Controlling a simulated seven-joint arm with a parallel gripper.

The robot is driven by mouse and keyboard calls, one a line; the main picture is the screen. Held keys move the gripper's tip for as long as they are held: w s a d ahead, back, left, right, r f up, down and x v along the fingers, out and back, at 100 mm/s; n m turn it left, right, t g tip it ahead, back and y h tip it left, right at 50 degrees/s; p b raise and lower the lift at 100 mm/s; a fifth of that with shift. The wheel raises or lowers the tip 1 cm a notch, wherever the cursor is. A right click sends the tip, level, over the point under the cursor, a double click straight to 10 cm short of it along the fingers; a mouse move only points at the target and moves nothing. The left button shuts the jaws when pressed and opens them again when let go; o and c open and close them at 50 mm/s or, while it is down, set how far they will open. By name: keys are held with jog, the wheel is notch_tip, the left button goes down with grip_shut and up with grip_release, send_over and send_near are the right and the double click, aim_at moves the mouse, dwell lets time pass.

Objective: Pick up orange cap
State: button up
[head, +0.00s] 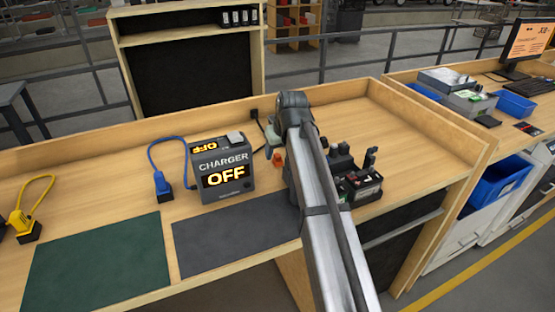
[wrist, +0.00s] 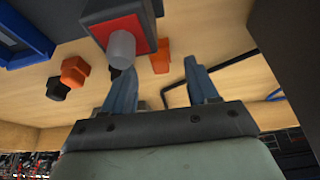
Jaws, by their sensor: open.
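A small orange cap (head: 278,159) stands on the bench in the head view, between the charger and my arm. In the wrist view an orange piece (wrist: 160,56) shows between and beyond my fingertips. A second orange piece (wrist: 75,72) with black parts beside it lies further left; I cannot tell for certain which is the cap in the head view. My gripper (wrist: 161,78) is open, its two blue-grey fingers apart with nothing held between them. In the head view my arm hides most of the gripper, which is close to the cap.
The charger (head: 222,170) reads OFF, with a blue connector (head: 162,184) to its left. Black equipment (head: 358,182) stands right of my arm. A red-topped block with a grey cylinder (wrist: 122,47) is close to my left finger. Green (head: 98,262) and grey mats lie in front.

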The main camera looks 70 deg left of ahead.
aim_at(278, 155)
jog(key=shift+x, duration=1.5)
jog(key=shift+s, duration=0.1)
jog(key=shift+c, duration=0.3)
grip_shut()
